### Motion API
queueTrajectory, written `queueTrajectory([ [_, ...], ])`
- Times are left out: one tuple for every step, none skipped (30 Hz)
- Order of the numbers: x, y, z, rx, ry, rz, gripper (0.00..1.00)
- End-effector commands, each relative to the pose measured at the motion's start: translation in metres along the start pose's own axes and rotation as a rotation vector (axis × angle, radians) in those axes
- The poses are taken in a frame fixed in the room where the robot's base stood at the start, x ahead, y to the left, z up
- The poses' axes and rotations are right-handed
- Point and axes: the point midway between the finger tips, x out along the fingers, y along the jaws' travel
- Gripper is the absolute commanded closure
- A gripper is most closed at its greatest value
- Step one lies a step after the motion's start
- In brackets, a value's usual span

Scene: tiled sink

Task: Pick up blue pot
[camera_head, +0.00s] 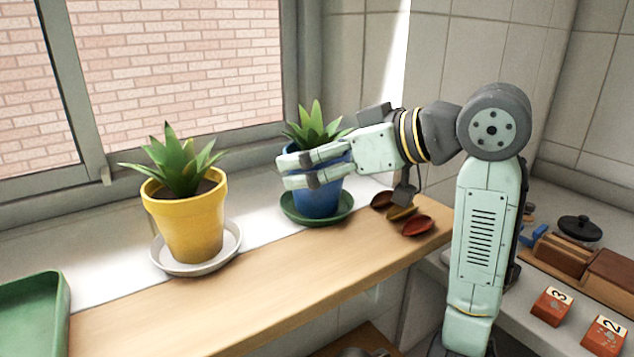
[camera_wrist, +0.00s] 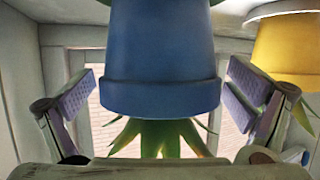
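The blue pot (camera_head: 318,204) holds a spiky green plant and stands upright on a green saucer (camera_head: 341,216) on the windowsill ledge. My gripper (camera_head: 287,173) reaches in from the right at the height of the pot's upper part, and its fingers cover part of the pot in the head view. In the wrist view, which is upside down, the blue pot (camera_wrist: 160,60) fills the middle between my gripper's two finger pads (camera_wrist: 162,92). A gap shows on each side, so the gripper is open around the pot and not closed on it.
A yellow pot (camera_head: 190,222) with a similar plant stands on a white saucer (camera_head: 234,248) to the left. A green tray (camera_head: 60,310) lies at the far left. Small coloured dishes (camera_head: 416,226) lie right of the blue pot. Numbered red blocks (camera_head: 551,306) sit on the lower right counter.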

Motion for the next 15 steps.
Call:
queueTrajectory([
  [-0.0002,0.0001,0.0001,0.000,0.000,0.000,0.06],
  [-0.0002,0.0001,0.0001,0.000,0.000,0.000,0.08],
  [-0.0003,0.0001,0.0001,0.000,0.000,0.000,0.11],
  [-0.0003,0.0001,0.0001,0.000,0.000,0.000,0.13],
  [-0.0003,0.0001,0.0001,0.000,0.000,0.000,0.15],
  [-0.0003,0.0001,0.0001,0.000,0.000,0.000,0.18],
  [-0.0004,0.0001,0.0001,0.000,0.000,0.000,0.20],
  [-0.0004,0.0001,0.0001,0.000,0.000,0.000,0.22],
  [-0.0004,0.0001,0.0000,0.000,0.000,0.000,0.24],
  [-0.0004,0.0001,0.0000,0.000,0.000,0.000,0.26],
  [-0.0004,0.0001,0.0000,0.000,0.000,0.000,0.28],
  [-0.0004,0.0001,0.0000,0.000,0.000,0.000,0.31],
  [-0.0004,0.0001,0.0000,0.000,0.000,0.000,0.33],
  [-0.0005,0.0001,0.0000,0.000,0.000,0.000,0.35],
  [-0.0005,0.0001,0.0000,0.000,0.000,0.000,0.38],
])
